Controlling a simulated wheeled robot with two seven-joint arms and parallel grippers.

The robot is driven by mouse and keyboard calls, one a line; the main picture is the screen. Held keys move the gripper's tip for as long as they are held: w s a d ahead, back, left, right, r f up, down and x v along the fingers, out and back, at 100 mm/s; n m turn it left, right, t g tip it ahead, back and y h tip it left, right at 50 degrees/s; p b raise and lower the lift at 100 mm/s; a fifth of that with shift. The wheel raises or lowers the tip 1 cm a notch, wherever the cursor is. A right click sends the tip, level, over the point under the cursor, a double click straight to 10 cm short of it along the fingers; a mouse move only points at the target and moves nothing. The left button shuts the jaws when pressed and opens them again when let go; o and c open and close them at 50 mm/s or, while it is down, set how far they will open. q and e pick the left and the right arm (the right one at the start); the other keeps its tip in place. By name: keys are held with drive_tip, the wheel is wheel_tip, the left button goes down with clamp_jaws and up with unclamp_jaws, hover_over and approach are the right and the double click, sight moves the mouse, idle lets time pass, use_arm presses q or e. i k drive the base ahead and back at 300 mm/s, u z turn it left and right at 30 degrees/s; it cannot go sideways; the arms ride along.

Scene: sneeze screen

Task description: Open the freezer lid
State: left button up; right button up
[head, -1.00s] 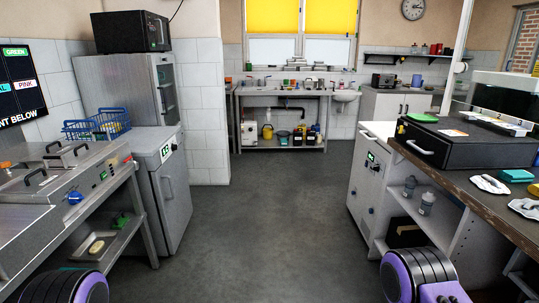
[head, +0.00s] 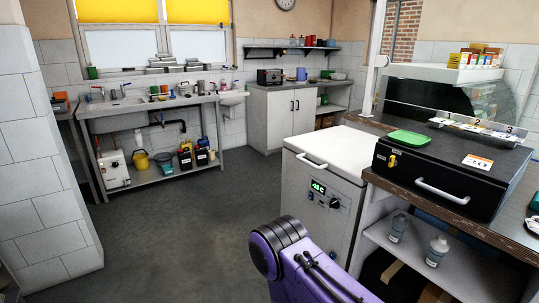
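A white chest freezer (head: 322,193) stands right of centre, with a green-lit display and a dial on its front. Its white lid (head: 343,152) lies flat and looks shut. A white bar handle (head: 312,161) runs along the lid's front left edge. My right arm, a purple and black link, rises at the bottom centre in front of the freezer. Its gripper is out of the picture. My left arm and gripper are out of the picture too.
A counter (head: 377,176) adjoins the freezer on the right, bearing a black case (head: 450,170) and a green lid-like item (head: 408,138). Bottles (head: 437,250) stand on the shelf below. A sink bench (head: 150,108) is at the back left. The grey floor (head: 190,240) left of the freezer is clear.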

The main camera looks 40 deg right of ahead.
sight(345, 150)
drive_tip(key=z, duration=0.6)
drive_tip(key=i, duration=1.5)
drive_tip(key=z, duration=0.9)
